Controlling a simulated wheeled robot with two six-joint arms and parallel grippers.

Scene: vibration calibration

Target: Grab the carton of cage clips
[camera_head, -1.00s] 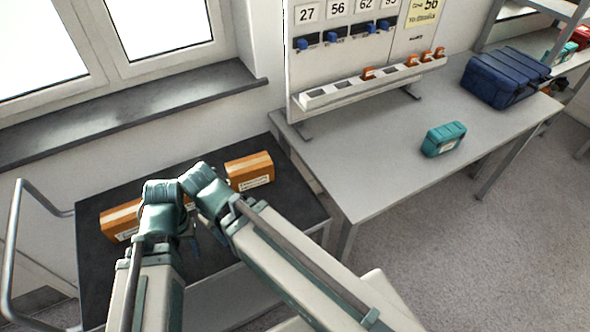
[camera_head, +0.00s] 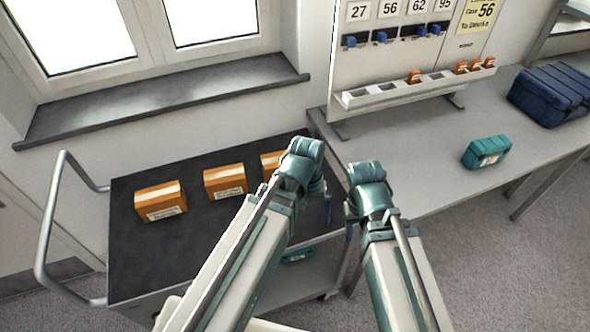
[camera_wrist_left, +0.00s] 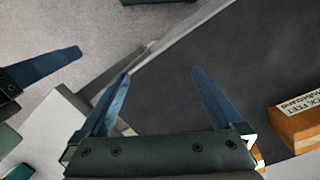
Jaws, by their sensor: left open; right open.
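Three orange-brown cartons with white labels sit on the black top of a cart: a left carton (camera_head: 160,201), a middle carton (camera_head: 225,181) and a right carton (camera_head: 271,163) partly hidden by my left arm. Their labels are too small to read in the head view, so I cannot tell which holds cage clips. In the left wrist view, a carton (camera_wrist_left: 299,124) at the right edge has a partly cut-off label ending "CK FEET". My left gripper (camera_wrist_left: 161,73) is open and empty, over the cart's edge. My right gripper (camera_head: 352,215) is right of the cart, its fingers mostly hidden.
The cart top (camera_head: 135,250) is bare in front of the cartons; a handle (camera_head: 45,240) rises at its left. A grey table (camera_head: 420,150) stands right, with a teal case (camera_head: 487,152), a dark blue crate (camera_head: 552,95) and a white slotted rack (camera_head: 420,86).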

